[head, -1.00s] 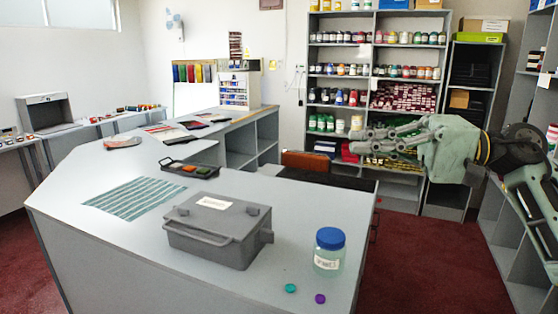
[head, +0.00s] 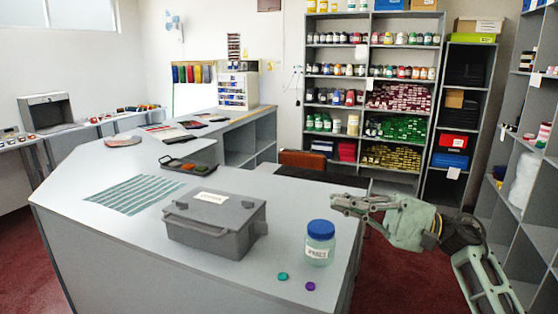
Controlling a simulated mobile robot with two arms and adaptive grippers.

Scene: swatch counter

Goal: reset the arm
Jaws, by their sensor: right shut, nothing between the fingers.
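My right gripper (head: 340,205) comes in from the right and is shut and empty. Its fingers point left, over the right edge of the grey counter (head: 110,235), just behind and above the blue-lidded jar (head: 319,243). I see a small gap in the picture between the fingers and the jar's lid. My left gripper is not in view.
A grey lidded box (head: 213,226) with a handle sits on the counter, left of the jar. A teal disc (head: 283,276) and a purple disc (head: 310,286) lie in front. A striped cloth (head: 135,194) and a dark tray (head: 188,165) lie farther left. Shelves (head: 369,18) stand behind.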

